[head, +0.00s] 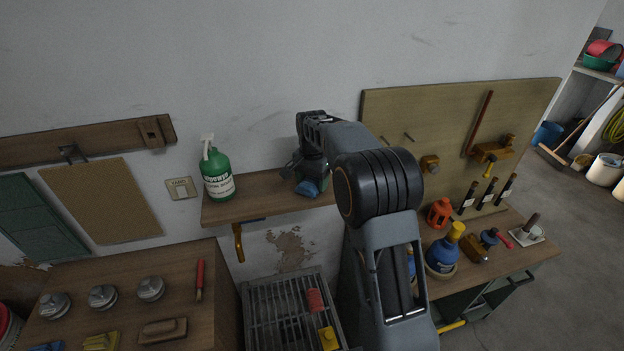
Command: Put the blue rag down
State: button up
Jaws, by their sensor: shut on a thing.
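The blue rag (308,188) is a small crumpled bundle at the right part of the wall shelf (262,200). My gripper (303,176) is shut on it. The rag is at the height of the shelf's top; I cannot tell whether it rests on the board or hangs just above it. My arm covers the shelf's right end and part of the gripper.
A green spray bottle (217,174) stands at the shelf's left end. Bare board lies between it and the rag. Below are a slatted rack (283,309), a left bench (195,326) with lids, and a right bench (535,250) with bottles and tools.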

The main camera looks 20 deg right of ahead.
aim_at(312, 178)
jog(key=shift+f, duration=0.15)
jog(key=o, duration=0.8)
notch_tip(312, 178, up, 12)
jog(key=s+r+n+t, duration=0.1)
jog(key=s+r+n, duration=0.15)
jog(key=s, duration=0.45)
jog(key=s+f+n+t, duration=0.1)
jog(key=s+f+n, duration=0.1)
jog(key=s, duration=0.5)
jog(key=s+f+n+t, duration=0.1)
jog(key=s+f+n, duration=0.1)
jog(key=s, duration=0.5)
jog(key=s+f+n+t, duration=0.1)
jog(key=s+f+n, duration=0.1)
jog(key=s+f, duration=0.2)
jog(key=shift+s+f+n+t, duration=0.1)
jog(key=shift+s+n+t, duration=0.1)
jog(key=shift+s, duration=0.55)
jog(key=shift+s+f+n+t, duration=0.1)
jog(key=shift+s+t, duration=0.1)
jog(key=shift+s, duration=0.5)
